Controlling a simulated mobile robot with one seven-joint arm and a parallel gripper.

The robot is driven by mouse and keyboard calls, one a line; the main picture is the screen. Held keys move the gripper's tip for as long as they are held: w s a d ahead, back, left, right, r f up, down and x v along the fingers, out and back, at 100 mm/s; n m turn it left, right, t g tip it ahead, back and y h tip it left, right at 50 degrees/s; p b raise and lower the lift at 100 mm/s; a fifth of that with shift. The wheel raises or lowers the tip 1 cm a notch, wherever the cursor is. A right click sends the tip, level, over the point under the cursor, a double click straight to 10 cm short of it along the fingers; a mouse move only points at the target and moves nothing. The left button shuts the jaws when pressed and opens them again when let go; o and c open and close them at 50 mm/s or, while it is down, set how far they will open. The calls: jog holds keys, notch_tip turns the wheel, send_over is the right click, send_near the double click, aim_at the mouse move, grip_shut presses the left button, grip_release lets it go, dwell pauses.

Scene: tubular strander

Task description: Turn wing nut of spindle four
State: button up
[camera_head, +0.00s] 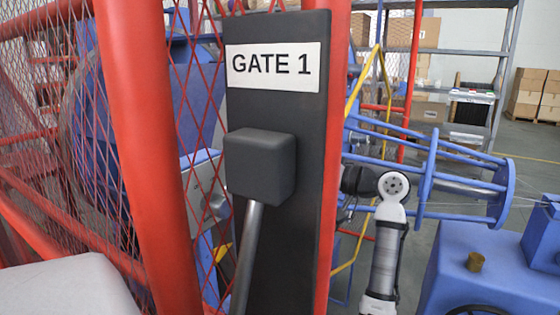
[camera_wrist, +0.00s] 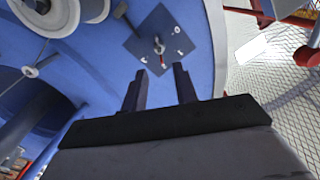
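In the wrist view, my gripper (camera_wrist: 158,78) is open, its two dark fingers apart with nothing between them. Ahead of the fingertips is a dark square plate (camera_wrist: 143,36) on a blue curved machine surface. A small metal piece (camera_wrist: 159,47) with a red end sits near the plate's middle, with small white marks around it. It may be the wing nut, but it is too small to be sure. The fingertips appear apart from it. I cannot read a spindle number. In the head view my gripper is not clearly visible behind the gate post.
A dark GATE 1 post (camera_head: 272,200) with a sign (camera_head: 273,67) and a red frame (camera_head: 150,150) with mesh stands close in front. Blue strander parts (camera_head: 425,170) lie behind. A blue housing (camera_head: 480,270) is at lower right. A white spool (camera_wrist: 60,15) shows in the wrist view.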

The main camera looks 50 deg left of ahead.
jog(key=p+x, duration=0.1)
jog(key=x, duration=0.5)
jog(key=shift+c, duration=0.4)
grip_shut()
